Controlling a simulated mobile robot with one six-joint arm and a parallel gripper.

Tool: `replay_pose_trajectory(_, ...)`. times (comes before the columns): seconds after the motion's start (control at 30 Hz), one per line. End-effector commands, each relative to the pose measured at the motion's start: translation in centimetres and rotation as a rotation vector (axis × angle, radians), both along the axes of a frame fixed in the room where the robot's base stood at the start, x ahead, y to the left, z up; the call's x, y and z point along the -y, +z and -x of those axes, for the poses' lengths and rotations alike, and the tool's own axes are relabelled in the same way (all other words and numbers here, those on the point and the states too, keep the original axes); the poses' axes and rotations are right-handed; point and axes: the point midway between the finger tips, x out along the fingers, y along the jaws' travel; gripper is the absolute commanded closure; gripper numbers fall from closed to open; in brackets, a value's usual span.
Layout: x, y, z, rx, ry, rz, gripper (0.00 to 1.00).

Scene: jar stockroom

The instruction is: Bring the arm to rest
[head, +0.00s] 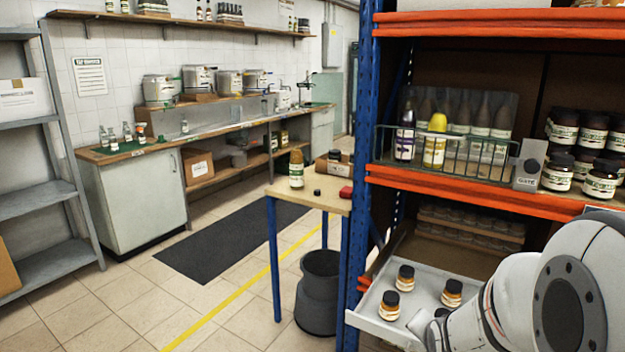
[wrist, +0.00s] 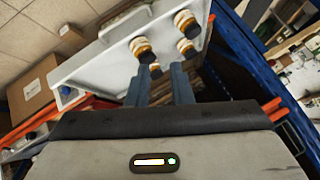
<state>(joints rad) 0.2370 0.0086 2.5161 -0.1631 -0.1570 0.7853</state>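My arm (head: 545,300) reaches in from the lower right of the head view, in front of the pulled-out white drawer. In the wrist view my gripper (wrist: 162,78) has its two grey fingers apart, with nothing held between them. Jars with dark lids and orange-white labels stand in the drawer (wrist: 85,72), beyond the fingertips. In the head view, jars stand at the drawer's back (head: 406,278), front left (head: 389,306) and right (head: 452,293). My arm hides part of the drawer and the fingers there.
The blue-and-orange rack (head: 480,182) rises close by, with a wire basket (head: 460,160) of bottles and several dark jars (head: 563,130) on its shelf. A small table (head: 325,202) with a jar (head: 296,170) and a dark bin (head: 318,290) stand left. Floor farther left is clear.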

Motion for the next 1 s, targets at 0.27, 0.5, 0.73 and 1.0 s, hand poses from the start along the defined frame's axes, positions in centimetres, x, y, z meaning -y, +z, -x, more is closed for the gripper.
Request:
replay_pose_trajectory(0.27,-5.7,14.5,8.5,-0.333,0.388,0.197,0.8)
replay_pose_trajectory(0.5,-8.9,21.1,15.6,-0.52,0.692,0.258,0.8)
replay_pose_trajectory(0.73,-9.5,22.1,17.6,-0.567,0.78,0.267,0.8)
replay_pose_trajectory(1.0,-9.5,21.9,17.5,-0.567,0.777,0.266,0.8)
